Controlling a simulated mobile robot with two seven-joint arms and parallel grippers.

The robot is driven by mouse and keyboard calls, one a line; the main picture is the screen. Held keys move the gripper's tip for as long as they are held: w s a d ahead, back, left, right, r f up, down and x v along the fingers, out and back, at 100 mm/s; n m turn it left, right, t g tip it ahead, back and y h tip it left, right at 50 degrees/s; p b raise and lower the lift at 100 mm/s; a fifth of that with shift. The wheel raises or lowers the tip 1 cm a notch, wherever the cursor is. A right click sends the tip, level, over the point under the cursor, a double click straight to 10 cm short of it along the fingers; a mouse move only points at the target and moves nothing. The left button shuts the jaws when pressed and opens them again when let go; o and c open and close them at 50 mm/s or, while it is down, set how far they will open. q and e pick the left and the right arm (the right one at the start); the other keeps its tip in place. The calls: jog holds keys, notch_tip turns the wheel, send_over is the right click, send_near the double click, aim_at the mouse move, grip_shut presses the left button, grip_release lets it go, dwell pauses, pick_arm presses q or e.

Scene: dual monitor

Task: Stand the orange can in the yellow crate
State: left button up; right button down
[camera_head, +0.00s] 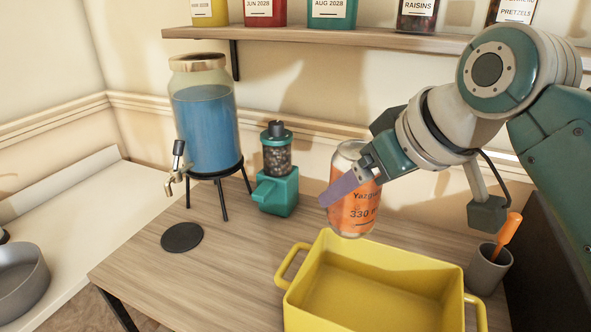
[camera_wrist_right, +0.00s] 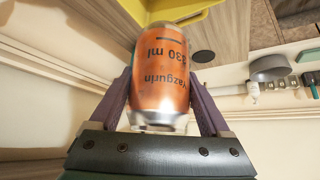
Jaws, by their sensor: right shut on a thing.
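The orange can (camera_head: 355,208) is held upright above the table, just behind the far wall of the yellow crate (camera_head: 322,255). It has a silver top and printed text. My right gripper (camera_head: 352,190) is shut on the can, its purple fingers on either side of it. The right wrist view also shows the can (camera_wrist_right: 162,75) between both fingers (camera_wrist_right: 160,95), with part of the crate (camera_wrist_right: 180,8) at the top edge. The inside of the crate that shows is empty; its near side is cut off by the frame. My left gripper is not in view.
A blue drink dispenser (camera_head: 207,120) on a black stand and a teal grinder (camera_head: 277,185) stand left of the can. A black coaster (camera_head: 182,237) lies on the table (camera_head: 200,275). A grey cup (camera_head: 487,272) with an orange-handled tool stands right of the crate. A shelf (camera_head: 330,40) with jars hangs above.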

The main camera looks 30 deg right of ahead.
jog(key=shift+s+d+f, duration=0.1)
jog(key=shift+f, duration=0.4)
jog(key=shift+f+b, duration=2.7)
jog(key=shift+f, duration=6.7)
jog(key=shift+f, duration=0.1)
jog(key=shift+f, duration=0.15)
grip_release()
